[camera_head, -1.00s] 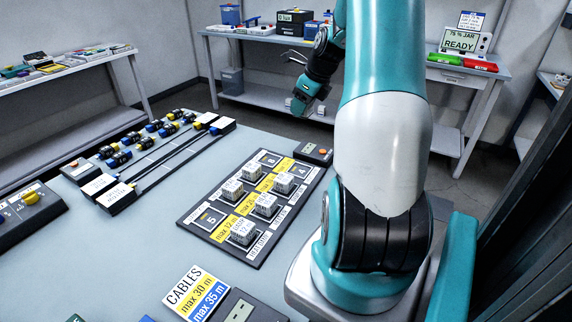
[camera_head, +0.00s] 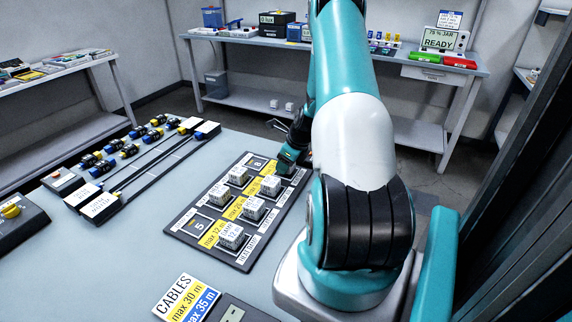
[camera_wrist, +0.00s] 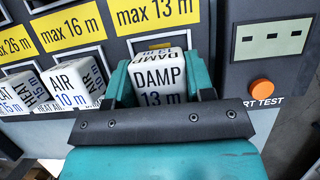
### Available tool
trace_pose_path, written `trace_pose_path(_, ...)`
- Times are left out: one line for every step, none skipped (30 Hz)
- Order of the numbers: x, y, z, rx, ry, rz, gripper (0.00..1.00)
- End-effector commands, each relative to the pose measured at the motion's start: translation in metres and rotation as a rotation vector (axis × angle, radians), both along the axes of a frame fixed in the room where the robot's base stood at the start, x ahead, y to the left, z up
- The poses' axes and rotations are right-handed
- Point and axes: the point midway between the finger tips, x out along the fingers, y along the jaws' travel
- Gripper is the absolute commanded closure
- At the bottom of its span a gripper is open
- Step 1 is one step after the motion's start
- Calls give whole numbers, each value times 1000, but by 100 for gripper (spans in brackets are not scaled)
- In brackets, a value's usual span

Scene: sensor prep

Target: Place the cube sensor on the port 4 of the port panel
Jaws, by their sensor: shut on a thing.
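The cube sensor (camera_wrist: 157,98) is white and marked "DAMP 13 m". In the wrist view it sits between the two teal fingers of my gripper (camera_wrist: 160,76), which is shut on it. The port panel (camera_head: 179,226) is dark with yellow labels and lies on the table. In the head view my gripper (camera_head: 287,163) is at the panel's far right corner and hides the port there. In the wrist view the cube is over a white-framed port below a "max 13 m" label (camera_wrist: 157,14). I cannot tell whether it touches the panel.
Several other cubes stand on the panel; an "AIR 10 m" cube (camera_wrist: 76,82) is left of my gripper. A grey box with an orange button (camera_wrist: 261,89) is close on the right. Connectors and long bars (camera_head: 140,175) lie on the table's left. The table's front left (camera_head: 110,265) is clear.

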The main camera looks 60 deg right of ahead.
Motion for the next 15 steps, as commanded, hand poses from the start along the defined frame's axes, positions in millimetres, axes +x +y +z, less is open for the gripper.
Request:
trace_pose_path(0, 0, -5, 0, 0, 0, 75)
trace_pose_path(0, 0, -7, 0, 0, 0, 75)
trace_pose_path(0, 0, -9, 0, 0, 0, 75)
trace_pose_path(0, 0, -9, 0, 0, 0, 75)
trace_pose_path(0, 0, -9, -1, 0, 0, 75)
trace_pose_path(0, 0, -9, -1, -1, 0, 75)
trace_pose_path(0, 0, -9, -1, -1, 0, 75)
trace_pose_path(0, 0, -9, -1, -1, 0, 75)
trace_pose_path(0, 0, -9, -1, 0, 0, 75)
trace_pose_path(0, 0, -9, -1, 0, 0, 75)
trace_pose_path(0, 0, -10, -1, 0, 0, 75)
trace_pose_path(0, 0, -11, 0, 0, 0, 75)
trace_pose_path(0, 0, -12, 0, 0, 0, 75)
trace_pose_path(0, 0, -12, -1, 0, 0, 47)
trace_pose_path(0, 0, -11, -1, 0, 0, 38)
